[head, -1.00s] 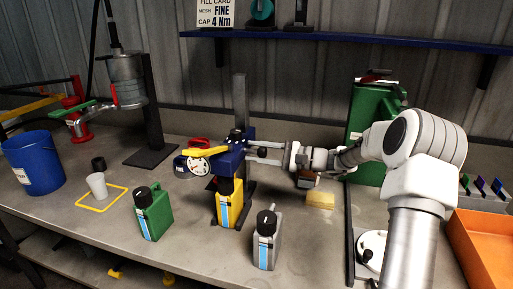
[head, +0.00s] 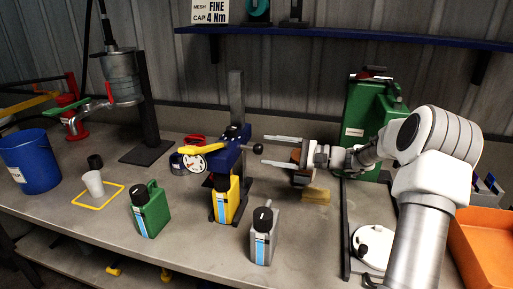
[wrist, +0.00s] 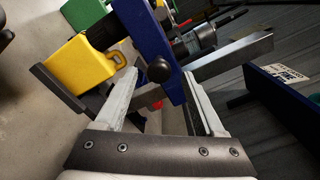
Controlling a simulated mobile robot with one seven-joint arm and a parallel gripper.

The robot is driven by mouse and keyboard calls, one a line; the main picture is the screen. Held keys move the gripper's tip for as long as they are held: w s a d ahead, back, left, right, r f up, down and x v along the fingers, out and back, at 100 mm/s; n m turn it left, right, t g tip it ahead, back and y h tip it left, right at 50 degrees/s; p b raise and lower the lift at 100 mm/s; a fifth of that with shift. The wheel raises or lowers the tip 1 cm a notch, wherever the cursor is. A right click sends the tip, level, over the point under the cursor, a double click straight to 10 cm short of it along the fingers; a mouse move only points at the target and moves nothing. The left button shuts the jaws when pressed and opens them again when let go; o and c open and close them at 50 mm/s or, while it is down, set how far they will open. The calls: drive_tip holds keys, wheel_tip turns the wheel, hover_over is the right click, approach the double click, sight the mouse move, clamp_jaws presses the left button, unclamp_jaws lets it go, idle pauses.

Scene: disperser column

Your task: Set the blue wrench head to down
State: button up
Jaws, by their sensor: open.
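The blue wrench head (head: 236,147) is mounted on a dark upright post, with a yellow lever and a white round dial at its left. A black ball knob (head: 258,147) sticks out on its right side. In the wrist view the blue head (wrist: 150,35) shows as a slanted slab and the knob (wrist: 159,70) lies between the finger ends. My gripper (head: 264,150) is open and empty, right of the head. In the wrist view the gripper (wrist: 160,76) has its fingers apart on either side of the knob; I cannot tell whether either touches the head.
A yellow can (head: 227,203) stands below the head, with a green can (head: 150,210) and a grey can (head: 264,236) in front. A yellow block (head: 316,195) lies under my gripper. A green machine (head: 372,125) stands behind my arm. An orange tray (head: 480,240) is at right.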

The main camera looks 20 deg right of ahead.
drive_tip(key=v, duration=1.1)
drive_tip(key=shift+s+d+p, duration=0.2)
drive_tip(key=shift+d+p, duration=0.1)
drive_tip(key=shift+p, duration=0.15)
